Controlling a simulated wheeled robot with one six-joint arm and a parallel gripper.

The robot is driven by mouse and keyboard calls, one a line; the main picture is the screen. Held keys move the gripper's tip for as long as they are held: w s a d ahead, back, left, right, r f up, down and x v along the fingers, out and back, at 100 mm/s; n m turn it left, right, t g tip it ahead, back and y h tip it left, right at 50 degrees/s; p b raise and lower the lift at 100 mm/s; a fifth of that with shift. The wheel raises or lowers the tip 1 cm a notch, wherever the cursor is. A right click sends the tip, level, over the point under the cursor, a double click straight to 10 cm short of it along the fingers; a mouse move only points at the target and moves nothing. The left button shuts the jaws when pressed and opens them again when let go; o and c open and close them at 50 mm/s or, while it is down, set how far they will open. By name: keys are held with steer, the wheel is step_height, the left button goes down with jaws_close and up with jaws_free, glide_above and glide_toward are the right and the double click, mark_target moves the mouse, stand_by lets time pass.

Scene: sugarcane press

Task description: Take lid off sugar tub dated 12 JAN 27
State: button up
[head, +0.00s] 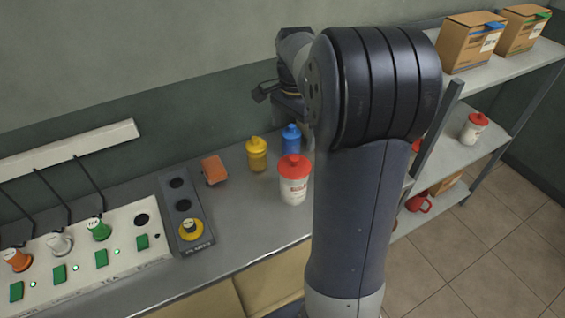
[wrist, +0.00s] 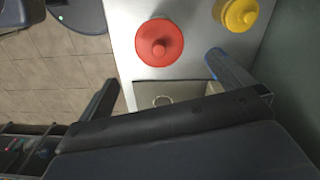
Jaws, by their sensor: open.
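A white tub with a red lid (head: 294,180) stands upright on the grey counter in the head view. Small red print shows on its side, but I cannot read a date. In the wrist view the red lid (wrist: 160,43) is seen from above, with its round knob. My gripper (wrist: 162,75) is open and empty, its fingers spread apart, with the red lid ahead of and between them in the picture. The lid is on the tub. A second white tub with a red lid (head: 473,128) stands on the shelf at the right; its date is unreadable too.
A yellow bottle (head: 257,154) and a blue bottle (head: 291,139) stand close behind the tub. An orange block (head: 214,170) lies left of them. Cardboard boxes (head: 469,42) stand on the top shelf.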

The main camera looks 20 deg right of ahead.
glide_above(295, 158)
steer(key=f, duration=0.4)
steer(key=shift+w+a+f, duration=0.15)
steer(key=shift+a+f, duration=0.15)
steer(key=shift+a, duration=0.1)
steer(key=shift+d+f+p, duration=0.2)
steer(key=shift+f+p, duration=0.05)
steer(key=shift+f, duration=1.3)
steer(key=shift+d+f+p, duration=0.2)
steer(key=shift+f+p, duration=0.05)
steer(key=shift+f, duration=1.3)
steer(key=c, duration=0.8)
steer(key=shift+c, duration=0.2)
